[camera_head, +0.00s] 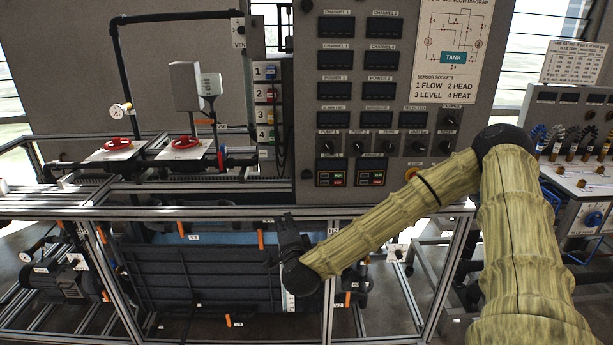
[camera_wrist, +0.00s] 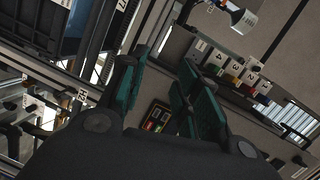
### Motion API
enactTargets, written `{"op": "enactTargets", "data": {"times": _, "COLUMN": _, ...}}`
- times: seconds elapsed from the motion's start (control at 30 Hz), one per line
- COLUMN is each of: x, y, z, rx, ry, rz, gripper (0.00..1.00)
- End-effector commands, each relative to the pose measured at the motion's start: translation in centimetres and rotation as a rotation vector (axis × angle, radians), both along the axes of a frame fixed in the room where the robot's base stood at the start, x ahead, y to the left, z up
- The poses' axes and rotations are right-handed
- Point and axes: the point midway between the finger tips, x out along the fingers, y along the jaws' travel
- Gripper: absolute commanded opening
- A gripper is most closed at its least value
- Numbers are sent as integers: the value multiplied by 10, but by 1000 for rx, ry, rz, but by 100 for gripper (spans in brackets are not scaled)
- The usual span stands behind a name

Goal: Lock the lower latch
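My gripper (camera_head: 284,232) is in front of the lower frame, below the control panel, in the head view. In the wrist view its teal fingers (camera_wrist: 160,78) stand apart with an empty gap between them, so it is open and holds nothing. I cannot pick out a lower latch for certain in either view. My gripper and forearm hide part of the dark tank (camera_head: 195,270) and the frame behind them.
A metal rail (camera_head: 150,212) crosses in front of the tank. Orange handles (camera_head: 260,239) stick out around it. The control panel (camera_head: 362,90) stands above. Red handwheels (camera_head: 187,142) and a pump (camera_head: 65,282) are at left. A second bench (camera_head: 575,180) is at right.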

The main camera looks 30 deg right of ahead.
Motion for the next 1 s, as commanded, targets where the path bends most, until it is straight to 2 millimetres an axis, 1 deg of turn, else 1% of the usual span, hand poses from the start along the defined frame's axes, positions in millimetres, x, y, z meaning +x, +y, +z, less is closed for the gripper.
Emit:
{"op": "enactTargets", "data": {"times": 0.03, "x": 2, "y": -18, "z": 20, "rx": 24, "ry": -44, "rz": -47, "gripper": 32}}
{"op": "enactTargets", "data": {"times": 0.1, "x": 3, "y": -38, "z": 39, "rx": 51, "ry": -96, "rz": -100, "gripper": 32}}
{"op": "enactTargets", "data": {"times": 0.2, "x": 3, "y": -59, "z": 60, "rx": 80, "ry": -151, "rz": -157, "gripper": 32}}
{"op": "enactTargets", "data": {"times": 0.3, "x": 2, "y": -72, "z": 72, "rx": 97, "ry": -184, "rz": -190, "gripper": 32}}
{"op": "enactTargets", "data": {"times": 0.43, "x": 3, "y": -80, "z": 77, "rx": 106, "ry": -200, "rz": -207, "gripper": 32}}
{"op": "enactTargets", "data": {"times": 0.57, "x": 9, "y": -84, "z": 78, "rx": 104, "ry": -201, "rz": -209, "gripper": 32}}
{"op": "enactTargets", "data": {"times": 1.0, "x": 48, "y": -107, "z": 77, "rx": 103, "ry": -198, "rz": -207, "gripper": 32}}
